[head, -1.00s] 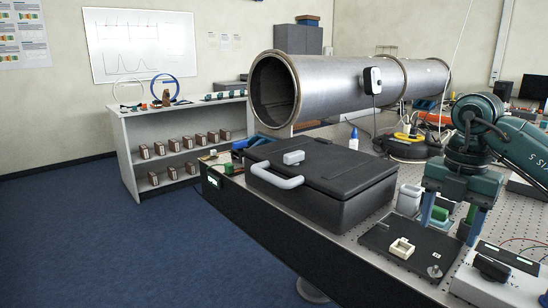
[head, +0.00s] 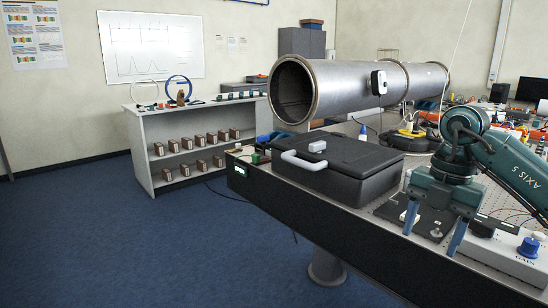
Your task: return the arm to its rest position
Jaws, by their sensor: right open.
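My right gripper (head: 431,229) is in the head view at the right, pointing down, with its two blue fingers apart and nothing between them. Its teal arm comes in from the right edge. It hangs in front of the black plate (head: 386,211) on the table, and hides part of it. A small pale block (head: 408,214) on that plate shows beside the left finger. My left gripper is not in view.
A closed black case (head: 345,165) stands on the perforated table left of my gripper. A large metal pipe (head: 340,88) lies behind it. A grey control box (head: 505,245) with knobs is at the right. Blue floor (head: 150,250) at the left is clear.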

